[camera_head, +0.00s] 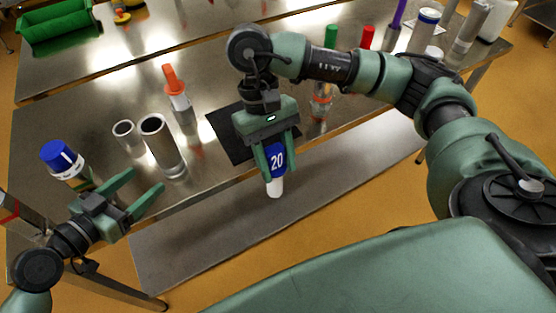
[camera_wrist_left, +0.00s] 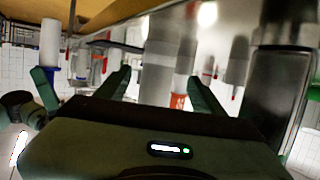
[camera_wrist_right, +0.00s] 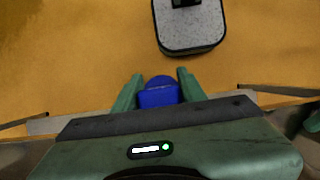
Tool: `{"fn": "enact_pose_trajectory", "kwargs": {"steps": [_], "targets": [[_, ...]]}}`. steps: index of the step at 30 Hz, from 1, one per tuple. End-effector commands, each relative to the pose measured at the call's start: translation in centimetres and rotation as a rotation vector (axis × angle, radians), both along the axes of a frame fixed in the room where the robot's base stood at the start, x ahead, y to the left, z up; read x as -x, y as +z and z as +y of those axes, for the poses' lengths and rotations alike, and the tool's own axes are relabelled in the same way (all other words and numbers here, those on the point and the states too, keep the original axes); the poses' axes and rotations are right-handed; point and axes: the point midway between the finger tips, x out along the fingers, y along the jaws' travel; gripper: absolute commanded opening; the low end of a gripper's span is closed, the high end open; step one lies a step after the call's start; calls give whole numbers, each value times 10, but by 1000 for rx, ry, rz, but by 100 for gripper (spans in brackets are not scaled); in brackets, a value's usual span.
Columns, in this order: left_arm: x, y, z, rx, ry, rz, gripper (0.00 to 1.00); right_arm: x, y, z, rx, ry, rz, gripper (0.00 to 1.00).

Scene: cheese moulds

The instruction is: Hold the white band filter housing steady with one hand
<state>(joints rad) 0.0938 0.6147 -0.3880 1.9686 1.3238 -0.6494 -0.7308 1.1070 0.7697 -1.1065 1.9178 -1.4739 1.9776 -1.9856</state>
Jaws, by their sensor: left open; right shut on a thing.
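I cannot tell for sure which thing is the white band filter housing. Two open grey metal cylinders, a larger one (camera_head: 162,146) and a smaller one (camera_head: 127,138), stand on the steel table at left with no clear white band. My left gripper (camera_head: 148,180) is open and empty at the table's front edge, just in front of the larger cylinder, not touching it as far as I see. My right gripper (camera_head: 281,168) is shut on a blue-and-white piece marked 20 (camera_head: 276,160), held beyond the front edge with its white end down. Its blue part shows in the right wrist view (camera_wrist_right: 158,93).
A blue-capped container (camera_head: 62,157) stands left of the cylinders, an orange-topped piece (camera_head: 174,82) behind them. A dark mat (camera_head: 224,124) lies behind my right gripper. A white container with a blue band (camera_head: 425,24) and a tall grey cylinder (camera_head: 470,27) stand far right.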

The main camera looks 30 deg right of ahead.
Motion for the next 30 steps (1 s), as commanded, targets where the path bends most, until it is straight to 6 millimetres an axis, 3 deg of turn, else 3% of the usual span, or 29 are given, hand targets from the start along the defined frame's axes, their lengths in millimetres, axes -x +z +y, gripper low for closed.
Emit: {"fn": "enact_pose_trajectory", "kwargs": {"steps": [10, 15, 30], "targets": [[-27, -12, -42, 4, -4, 0, 68, 0, 8, 0, 0, 0, 0, 0], [-39, -22, -58, 0, -3, -2, 68, 0, -4, 0, 0, 0, 0, 0], [-48, -26, -71, 0, -2, 0, 68, 0, -8, 0, 0, 0, 0, 0]]}}
